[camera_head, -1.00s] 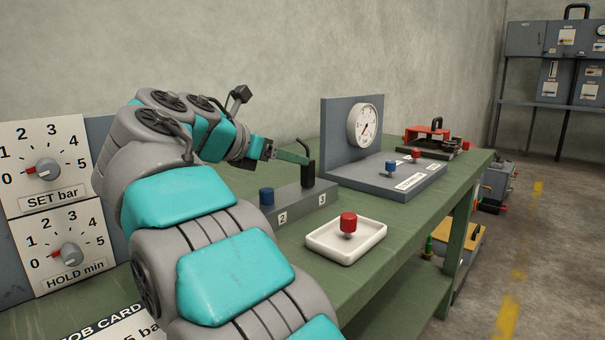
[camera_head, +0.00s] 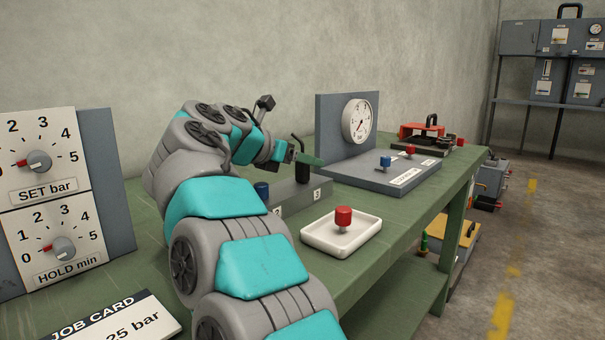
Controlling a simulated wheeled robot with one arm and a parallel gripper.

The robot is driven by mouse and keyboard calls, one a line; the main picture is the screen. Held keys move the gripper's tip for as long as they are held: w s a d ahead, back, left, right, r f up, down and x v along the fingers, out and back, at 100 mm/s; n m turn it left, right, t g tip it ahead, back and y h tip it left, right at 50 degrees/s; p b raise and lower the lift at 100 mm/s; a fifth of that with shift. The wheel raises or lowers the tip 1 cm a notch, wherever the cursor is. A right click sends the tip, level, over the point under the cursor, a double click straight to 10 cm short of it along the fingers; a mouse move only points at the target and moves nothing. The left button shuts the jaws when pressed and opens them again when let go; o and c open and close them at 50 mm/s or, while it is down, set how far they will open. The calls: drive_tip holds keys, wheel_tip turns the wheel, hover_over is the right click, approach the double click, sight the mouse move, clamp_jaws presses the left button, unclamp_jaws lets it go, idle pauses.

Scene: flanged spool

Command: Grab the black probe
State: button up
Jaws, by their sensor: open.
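The black probe (camera_head: 302,172) stands upright at the position marked 3 on a grey block (camera_head: 314,186), with a thin bent black piece rising from its top. My gripper (camera_head: 309,160) is open at the upper part of the probe. A green finger crosses in front of the probe and hides part of it. I cannot tell whether the fingers touch it or whether both sides are spanned.
A blue-topped piece (camera_head: 262,190) near mark 2 is partly hidden by my arm. A white tray (camera_head: 312,240) holds a red-topped piece (camera_head: 343,218). A gauge (camera_head: 357,122) stands behind a grey plate with blue and red knobs. A dial panel (camera_head: 45,190) is at left.

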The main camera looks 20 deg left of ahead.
clamp_jaws()
idle(0.4)
